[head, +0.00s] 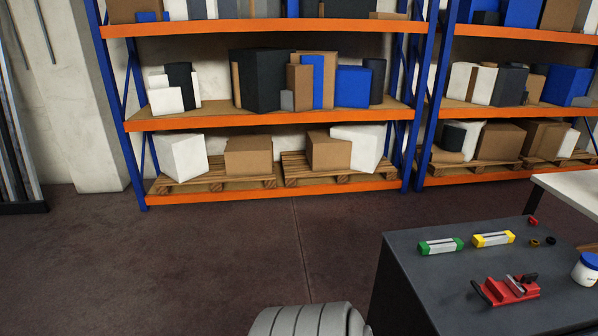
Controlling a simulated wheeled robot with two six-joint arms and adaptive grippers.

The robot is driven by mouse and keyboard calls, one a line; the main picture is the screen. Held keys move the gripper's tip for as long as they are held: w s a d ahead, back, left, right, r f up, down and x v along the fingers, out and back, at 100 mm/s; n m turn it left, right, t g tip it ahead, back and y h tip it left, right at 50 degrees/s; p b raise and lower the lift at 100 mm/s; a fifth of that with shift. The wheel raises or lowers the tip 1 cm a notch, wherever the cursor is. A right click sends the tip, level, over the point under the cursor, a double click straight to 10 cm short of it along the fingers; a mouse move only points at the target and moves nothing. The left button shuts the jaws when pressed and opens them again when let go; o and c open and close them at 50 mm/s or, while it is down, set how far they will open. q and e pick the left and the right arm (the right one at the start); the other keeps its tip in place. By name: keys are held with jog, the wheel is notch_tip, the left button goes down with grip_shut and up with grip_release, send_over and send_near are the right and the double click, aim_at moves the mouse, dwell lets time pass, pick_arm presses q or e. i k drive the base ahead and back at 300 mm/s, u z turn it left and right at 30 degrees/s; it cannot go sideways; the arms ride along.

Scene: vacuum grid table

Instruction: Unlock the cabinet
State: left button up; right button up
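I see no cabinet door, lock or key that I can make out in the head view. A dark grey block-like bench (425,280) stands at the lower right; I cannot tell whether it is a cabinet. On its top lie a green-ended level-like bar (441,246), a yellow-ended one (494,239) and a red vise-like tool (511,290). Neither of my grippers is in view.
Blue and orange shelving (270,121) with several boxes stands along the back wall. A white tabletop (572,190) and a white-and-blue jar (587,270) are at right. The dark floor (190,255) between shelving and bench is clear.

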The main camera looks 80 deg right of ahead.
aim_at(532, 221)
jog(key=z, duration=2.5)
jog(key=i, duration=4.15)
jog(key=z, duration=2.4)
jog(key=i, duration=5.85)
jog(key=z, duration=0.05)
